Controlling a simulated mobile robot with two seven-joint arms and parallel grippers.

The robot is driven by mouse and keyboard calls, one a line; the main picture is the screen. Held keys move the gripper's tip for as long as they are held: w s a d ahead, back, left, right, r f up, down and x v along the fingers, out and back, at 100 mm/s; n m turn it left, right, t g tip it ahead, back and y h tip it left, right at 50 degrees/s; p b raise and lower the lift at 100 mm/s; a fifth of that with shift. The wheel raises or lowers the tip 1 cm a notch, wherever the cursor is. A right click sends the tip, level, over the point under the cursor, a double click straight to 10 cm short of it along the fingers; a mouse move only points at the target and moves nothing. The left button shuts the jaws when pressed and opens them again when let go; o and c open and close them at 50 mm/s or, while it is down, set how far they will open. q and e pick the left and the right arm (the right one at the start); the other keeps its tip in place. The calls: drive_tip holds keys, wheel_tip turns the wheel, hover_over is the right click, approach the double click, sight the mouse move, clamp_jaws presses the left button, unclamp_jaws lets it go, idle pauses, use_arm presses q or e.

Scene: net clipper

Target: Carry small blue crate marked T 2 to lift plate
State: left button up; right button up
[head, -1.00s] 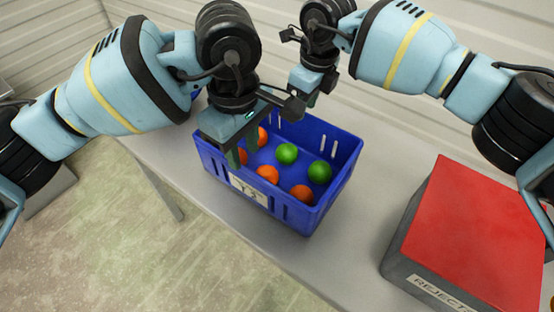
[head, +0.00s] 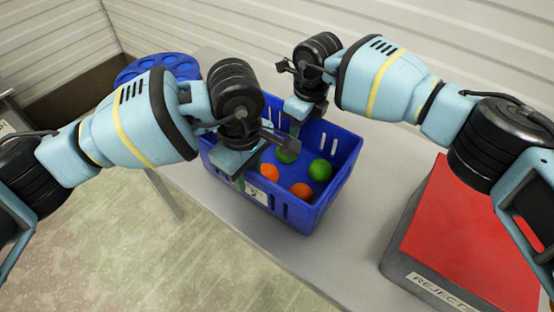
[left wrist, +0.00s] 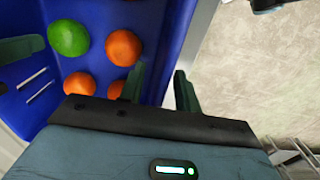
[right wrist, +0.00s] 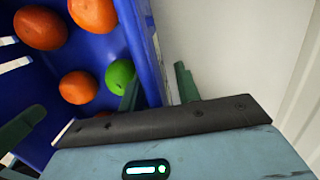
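The small blue crate (head: 302,218) sits on the grey table with orange and green balls or fruits in it. Its label (head: 256,194) is partly hidden by my left gripper. My left gripper (head: 243,182) is at the near wall; in the left wrist view its open fingers (left wrist: 160,88) sit on either side of the crate wall (left wrist: 175,35). My right gripper (head: 296,122) is at the far wall; in the right wrist view its open fingers (right wrist: 158,88) also straddle the wall (right wrist: 148,50). I cannot make out the lift plate.
A red-topped grey box (head: 470,230) marked REJECT stands to the right of the crate. A blue round piece with holes (head: 158,66) lies behind my left arm. The bare table (head: 350,245) shows between crate and box. A ribbed wall runs behind.

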use_arm(q)
clamp_jaws()
use_arm(e)
clamp_jaws()
